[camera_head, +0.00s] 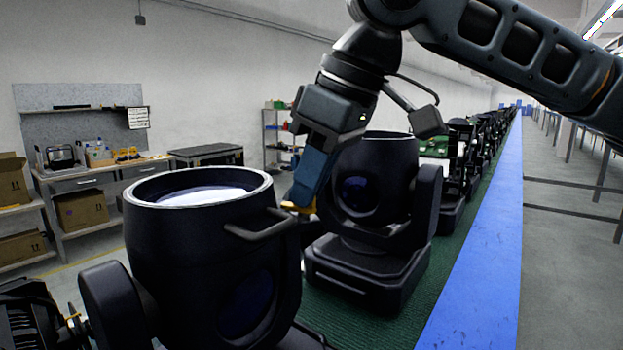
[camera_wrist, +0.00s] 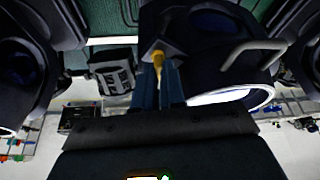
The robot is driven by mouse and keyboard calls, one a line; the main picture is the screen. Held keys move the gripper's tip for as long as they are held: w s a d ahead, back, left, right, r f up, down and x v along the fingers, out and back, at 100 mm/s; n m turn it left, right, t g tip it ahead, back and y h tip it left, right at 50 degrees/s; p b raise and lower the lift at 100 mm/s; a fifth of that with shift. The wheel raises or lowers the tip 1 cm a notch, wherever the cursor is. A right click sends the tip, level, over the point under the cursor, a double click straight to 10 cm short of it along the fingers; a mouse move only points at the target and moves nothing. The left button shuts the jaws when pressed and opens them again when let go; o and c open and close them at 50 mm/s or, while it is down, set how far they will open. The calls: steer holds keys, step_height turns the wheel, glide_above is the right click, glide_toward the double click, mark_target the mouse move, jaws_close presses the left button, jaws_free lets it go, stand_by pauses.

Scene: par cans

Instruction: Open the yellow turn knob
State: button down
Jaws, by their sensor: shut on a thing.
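The yellow turn knob (camera_wrist: 158,62) sits on the side of the near black lamp head (camera_head: 200,260), close to its looped handle (camera_head: 258,228). In the head view only a bit of the knob (camera_head: 297,208) shows below my fingers. My gripper (camera_wrist: 165,82) points down at the lamp's side, its blue fingers closed around the knob. In the head view my gripper (camera_head: 303,195) is just right of the handle. The knob's far side and its exact turn angle are hidden.
A second black lamp (camera_head: 370,190) stands close behind my gripper on the green belt (camera_head: 340,325), with more lamps in a row beyond. A blue rail (camera_head: 480,220) runs along the right. A workbench (camera_head: 95,185) and boxes stand at the left wall.

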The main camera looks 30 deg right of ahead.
steer(key=m, duration=0.1)
steer(key=m+h, duration=0.1)
steer(key=m, duration=0.1)
steer(key=m+h, duration=0.1)
steer(key=m, duration=0.1)
steer(key=shift+a+t+p, duration=0.25)
steer(key=shift+t+p, duration=0.15)
steer(key=shift+m+h+p, duration=0.65)
steer(key=shift+m+h, duration=0.15)
steer(key=shift+m, duration=1.3)
steer(key=c, duration=1.2)
jaws_free()
steer(key=shift+v, duration=3.85)
